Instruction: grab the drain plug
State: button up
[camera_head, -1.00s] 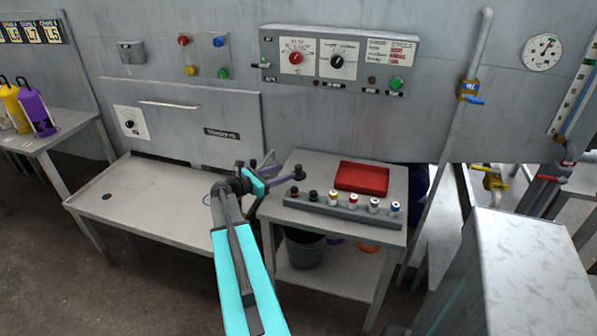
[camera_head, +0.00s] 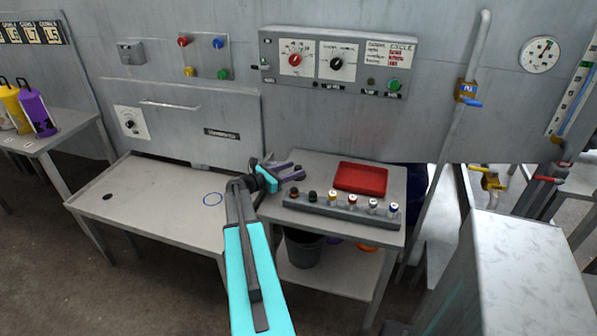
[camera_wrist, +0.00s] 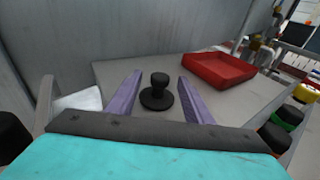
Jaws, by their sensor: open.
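The drain plug (camera_wrist: 157,97) is a small black piece with a wide round base and a knob on top. It stands upright on the grey side table (camera_wrist: 118,72). In the wrist view it sits between the two purple fingers of my gripper (camera_wrist: 157,95), which are open and apart from it on both sides. In the head view my gripper (camera_head: 292,170) reaches over the left back part of the table. The plug is hard to make out there, close to the fingers.
A red tray (camera_head: 361,178) lies to the right on the same table. A rack (camera_head: 340,207) with several coloured-top pieces runs along its front. A grey wall panel (camera_wrist: 55,35) rises at the left of the wrist view. A bench (camera_head: 150,198) stands at the left.

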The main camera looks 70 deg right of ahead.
dwell(0.6)
grip_shut()
notch_tip(320, 180, up, 10)
jog(key=b, duration=0.1)
jog(key=shift+b, duration=0.35)
dwell(0.4)
dwell(0.5)
